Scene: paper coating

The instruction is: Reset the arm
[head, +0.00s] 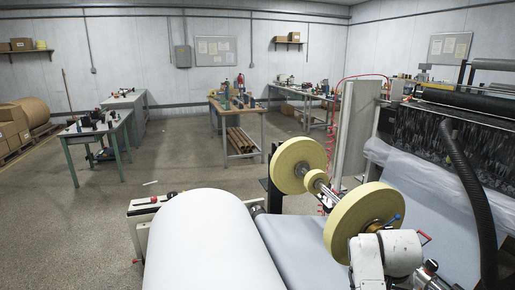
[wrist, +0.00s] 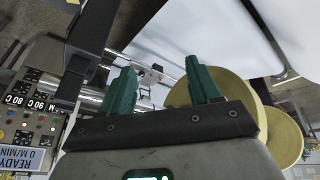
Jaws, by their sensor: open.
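My gripper (wrist: 162,84) shows in the wrist view with its two green fingers wide apart and nothing between them. Behind the fingers are metal bars of the coating machine, and I cannot tell how far off they are. A yellow-edged roll (wrist: 237,86) shows behind and right of the right finger, partly hidden by it. In the head view I cannot make out the gripper.
A large white paper roll (head: 201,243) fills the front. Two yellow discs (head: 298,163) (head: 362,222) sit on a shaft to its right. A black hose (head: 467,195) hangs at right. A control panel (wrist: 36,112) stands left in the wrist view. Open floor (head: 104,221) lies left.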

